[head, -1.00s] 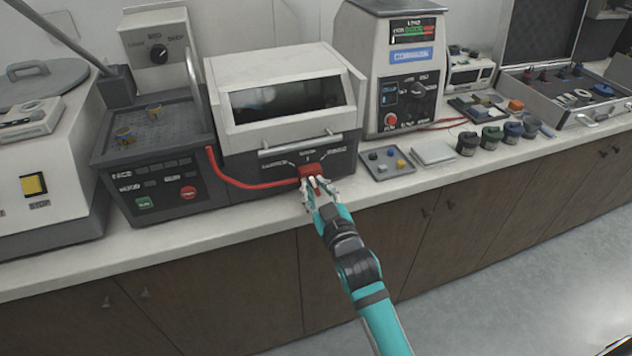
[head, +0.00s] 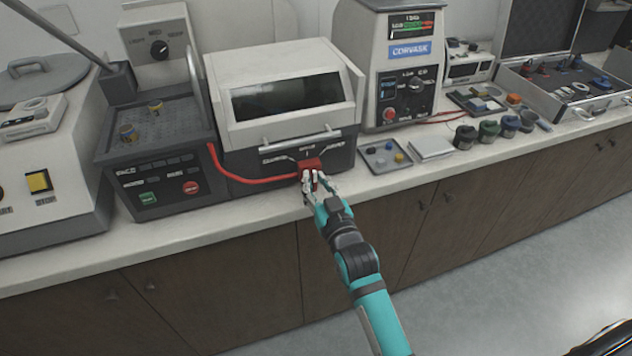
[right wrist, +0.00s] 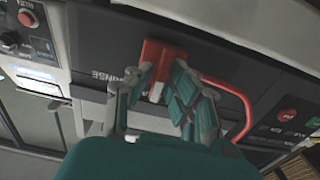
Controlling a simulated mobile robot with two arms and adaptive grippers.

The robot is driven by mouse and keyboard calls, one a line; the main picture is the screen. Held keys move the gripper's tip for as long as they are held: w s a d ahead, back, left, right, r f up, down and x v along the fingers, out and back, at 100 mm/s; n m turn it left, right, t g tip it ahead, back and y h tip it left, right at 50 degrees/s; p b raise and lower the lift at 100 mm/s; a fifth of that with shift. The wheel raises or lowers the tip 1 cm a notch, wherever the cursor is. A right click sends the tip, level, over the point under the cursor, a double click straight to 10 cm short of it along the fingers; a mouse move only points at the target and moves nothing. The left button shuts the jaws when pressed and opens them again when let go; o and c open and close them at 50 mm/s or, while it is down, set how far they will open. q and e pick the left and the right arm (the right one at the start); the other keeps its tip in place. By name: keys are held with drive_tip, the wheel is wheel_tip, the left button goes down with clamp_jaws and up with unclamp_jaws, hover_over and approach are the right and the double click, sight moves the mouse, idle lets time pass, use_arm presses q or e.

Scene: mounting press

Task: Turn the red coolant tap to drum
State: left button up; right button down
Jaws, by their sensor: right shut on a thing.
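The red coolant tap (head: 311,166) sits on the dark front panel of the white-lidded machine (head: 283,92), below its handle. Lines and small labels fan out on the panel above it. My right gripper (head: 312,187) is at the tap, its fingers closed around the tap's lever. In the right wrist view the red tap body (right wrist: 163,58) shows between and beyond the fingers of the right gripper (right wrist: 155,92), with a pale part between the fingertips. The fingers hide much of the lever, so I cannot read its exact setting. My left gripper is not in view.
A red hose (head: 240,180) runs left from the tap. A control box (head: 165,185) with green and red buttons stands left. A small tray (head: 385,157) and a white pad (head: 430,148) lie right of the tap. The counter front edge is clear.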

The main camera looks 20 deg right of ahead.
drive_tip(key=c, duration=1.3)
unclamp_jaws()
drive_tip(key=shift+o, duration=0.2)
drive_tip(key=s, duration=1.2)
drive_tip(key=shift+d, duration=0.15)
